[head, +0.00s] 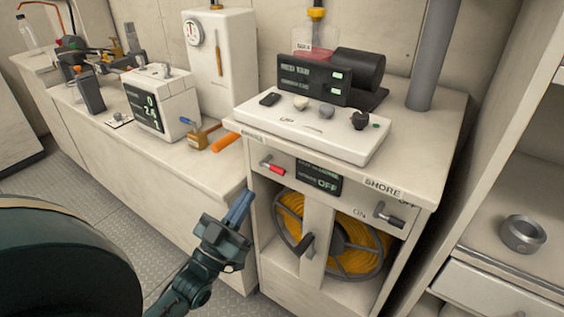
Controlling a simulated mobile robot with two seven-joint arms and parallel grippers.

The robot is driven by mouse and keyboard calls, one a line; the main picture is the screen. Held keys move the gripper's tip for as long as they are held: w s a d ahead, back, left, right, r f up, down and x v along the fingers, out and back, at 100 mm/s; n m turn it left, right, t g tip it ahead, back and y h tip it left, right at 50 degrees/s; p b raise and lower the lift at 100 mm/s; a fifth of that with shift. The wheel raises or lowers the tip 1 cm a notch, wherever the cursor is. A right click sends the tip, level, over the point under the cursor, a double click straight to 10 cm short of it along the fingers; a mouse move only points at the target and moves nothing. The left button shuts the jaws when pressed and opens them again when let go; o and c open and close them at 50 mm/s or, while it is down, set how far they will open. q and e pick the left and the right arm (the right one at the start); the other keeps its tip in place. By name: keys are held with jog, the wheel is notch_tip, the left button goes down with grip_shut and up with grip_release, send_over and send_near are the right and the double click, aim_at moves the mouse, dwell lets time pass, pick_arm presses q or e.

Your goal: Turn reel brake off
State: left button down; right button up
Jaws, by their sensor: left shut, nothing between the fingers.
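The cabinet (260,255) holds yellow cable on reels, a left reel (291,208) and a right reel (355,245), behind its open front. On the panel above them are a red-handled lever (273,168) at the left, a dark display (319,178) whose readable word is "OFF", and a dark-handled lever (389,218) at the right. "ON" is printed left of the dark lever and a partly readable "OFF" above it. I cannot tell which control is the reel brake. My left gripper (240,203) is shut and empty, in front of the cabinet's left edge, below the red lever. My right gripper is out of view.
A white control panel (290,130) with knobs sits on the cabinet top. A lower bench at the left carries a white box with a display (150,105) and an orange-handled tool (225,142). A shelf with a metal ring (522,233) stands at the right.

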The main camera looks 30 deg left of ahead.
aim_at(268, 160)
pick_arm(q)
jog(key=a+p+x, duration=0.1)
jog(key=x, duration=0.9)
jog(key=f, duration=0.3)
jog(key=shift+w+d+f, duration=0.4)
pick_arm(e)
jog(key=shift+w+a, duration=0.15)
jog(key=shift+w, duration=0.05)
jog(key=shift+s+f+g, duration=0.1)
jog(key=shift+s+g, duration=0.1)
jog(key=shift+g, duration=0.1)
pick_arm(q)
jog(key=shift+f+b, duration=0.1)
jog(key=shift+b, duration=0.2)
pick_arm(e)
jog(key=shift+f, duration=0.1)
